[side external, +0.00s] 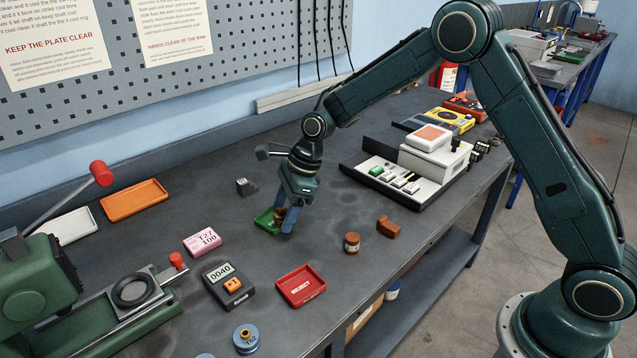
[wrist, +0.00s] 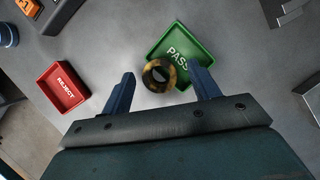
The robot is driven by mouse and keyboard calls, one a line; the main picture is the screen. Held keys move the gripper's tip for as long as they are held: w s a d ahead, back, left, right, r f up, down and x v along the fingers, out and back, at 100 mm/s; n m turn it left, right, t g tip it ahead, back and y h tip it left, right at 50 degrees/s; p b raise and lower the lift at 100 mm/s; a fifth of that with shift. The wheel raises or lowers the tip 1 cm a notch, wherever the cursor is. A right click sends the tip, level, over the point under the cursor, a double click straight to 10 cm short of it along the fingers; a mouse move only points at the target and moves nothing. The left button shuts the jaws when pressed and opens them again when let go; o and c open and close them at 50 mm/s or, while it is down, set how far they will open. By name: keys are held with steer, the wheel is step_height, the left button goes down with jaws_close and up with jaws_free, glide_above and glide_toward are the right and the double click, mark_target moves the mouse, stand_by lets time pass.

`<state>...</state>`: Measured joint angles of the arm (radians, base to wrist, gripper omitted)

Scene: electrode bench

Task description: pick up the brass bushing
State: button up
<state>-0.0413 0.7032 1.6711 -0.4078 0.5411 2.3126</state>
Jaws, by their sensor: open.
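The brass bushing (wrist: 160,75), a short ring with a dark hole, lies between the two fingers of my gripper (wrist: 162,70) in the wrist view. The fingers are open, with a gap on each side of it.
A red REJECT tray (side external: 301,285), a scale (side external: 228,287) reading 0040 and a pink block (side external: 202,241) stand nearby. A brown labelled cylinder (side external: 352,243) and brown block (side external: 388,227) are to the right. A dark metal block (side external: 246,187) sits behind. Bare bench separates them.

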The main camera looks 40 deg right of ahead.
mark_target(285, 212)
steer(key=shift+c, duration=0.4)
steer(key=c, duration=1.2)
steer(key=shift+r, duration=0.1)
step_height(285, 212, up, 20)
stand_by(0.5)
